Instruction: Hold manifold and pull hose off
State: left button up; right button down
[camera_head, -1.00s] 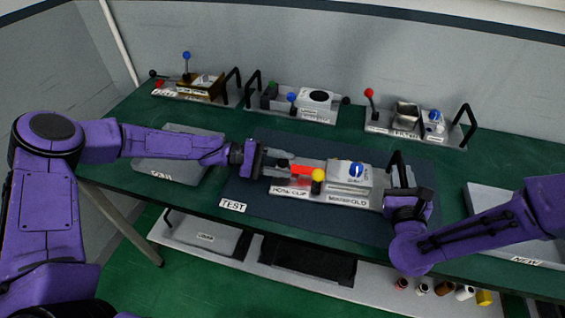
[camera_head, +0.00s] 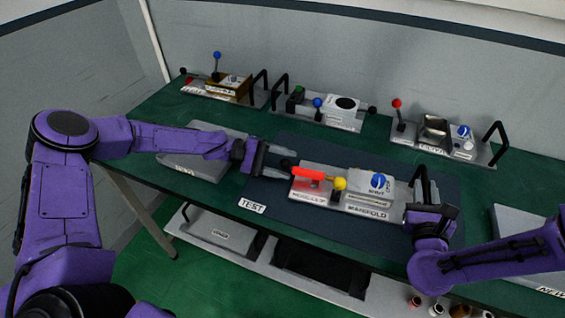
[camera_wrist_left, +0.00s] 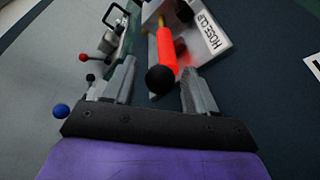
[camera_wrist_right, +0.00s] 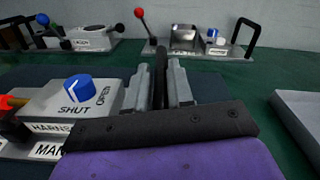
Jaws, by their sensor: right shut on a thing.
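The manifold (camera_head: 368,186) is a grey block with a blue knob on the plate in mid-bench. The knob also shows in the right wrist view (camera_wrist_right: 78,88), beside SHUT and OPEN markings. The red hose (camera_head: 313,174) lies left of the yellow ball (camera_head: 340,184), above the HOSE CLIP label. Whether it is still joined to the manifold is unclear. My left gripper (camera_head: 278,161) is open, its fingers on either side of the hose's black end, which shows in the left wrist view (camera_wrist_left: 160,79). My right gripper (camera_wrist_right: 162,80) is shut on the plate's black handle (camera_wrist_right: 160,58).
Three other plates with levers and handles (camera_head: 225,88) (camera_head: 318,107) (camera_head: 443,138) stand along the back. A grey tray (camera_head: 190,162) lies left and another (camera_head: 530,225) right.

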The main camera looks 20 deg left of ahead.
pick_arm(q)
jog(key=v, duration=1.2)
jog(key=shift+a, duration=0.1)
pick_arm(e)
jog(key=shift+f, duration=0.1)
jog(key=c, duration=0.9)
grip_release()
jog(key=shift+d, duration=0.1)
